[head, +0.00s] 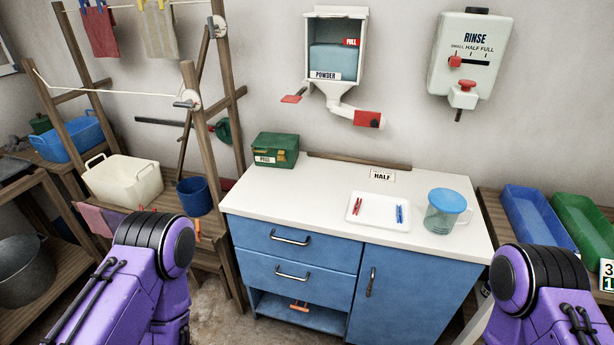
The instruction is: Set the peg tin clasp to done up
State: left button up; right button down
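The peg tin (275,150) is a green box with a white label on its front. It stands at the back left of the white worktop, and its lid appears to be down. Its clasp is too small to make out, so I cannot tell whether it is done up. My purple left arm shows at the bottom left and my purple right arm at the bottom right. Neither gripper is in view.
A white tray (354,222) with red and blue pegs and a blue-lidded clear jug (444,212) stand right of the tin. A powder dispenser (334,60) hangs above the worktop (310,205). A wooden drying frame (236,110) stands close left of the tin.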

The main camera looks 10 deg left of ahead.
aim_at(281, 156)
jog(key=z, duration=0.4)
jog(key=k, duration=0.85)
jog(key=u, duration=0.75)
jog(key=i, duration=1.35)
jog(key=z, duration=0.25)
